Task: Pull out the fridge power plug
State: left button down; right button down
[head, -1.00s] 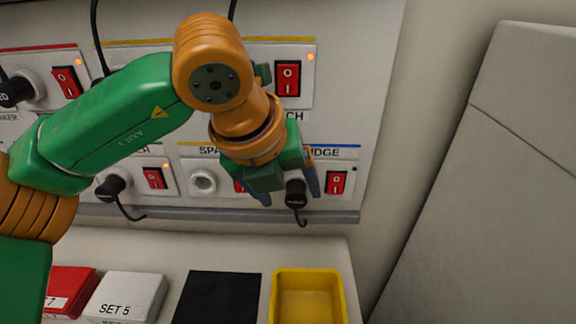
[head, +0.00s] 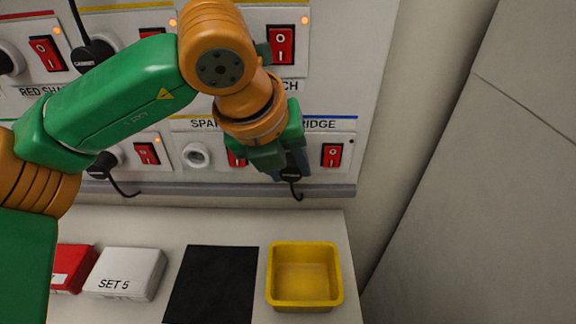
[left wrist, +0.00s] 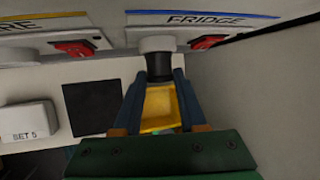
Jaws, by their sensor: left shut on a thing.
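The black fridge plug (head: 291,175) is at the wall panel under the blue-striped FRIDGE label, its short cord hanging below. In the left wrist view the plug (left wrist: 160,66) meets the white round socket (left wrist: 157,44); I cannot tell how deep it sits. My left gripper (head: 288,172) is shut on the plug, with one blue finger on each side. It also shows in the left wrist view (left wrist: 160,76). The red fridge switch (head: 332,155) is right of the plug, and the small lamp above it (head: 352,141) is dark. My right gripper is not in view.
Left of the plug is an empty white socket (head: 196,155), then another black plug (head: 103,165). Below, the bench holds a yellow tray (head: 304,304), a black mat (head: 212,285), a white SET 5 box (head: 125,270) and a red box (head: 72,265). A grey wall stands at right.

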pick_arm(q)
jog(key=shift+s+f, duration=0.2)
jog(key=shift+s+r+b, duration=0.2)
jog(key=shift+s+b, duration=0.2)
jog(key=shift+s, duration=0.1)
jog(key=shift+s+f+b, duration=0.15)
jog(key=shift+s+b, duration=0.2)
jog(key=shift+b, duration=0.1)
jog(key=shift+s, duration=0.2)
jog(key=shift+s+b, duration=1.15)
jog(key=shift+s, duration=0.35)
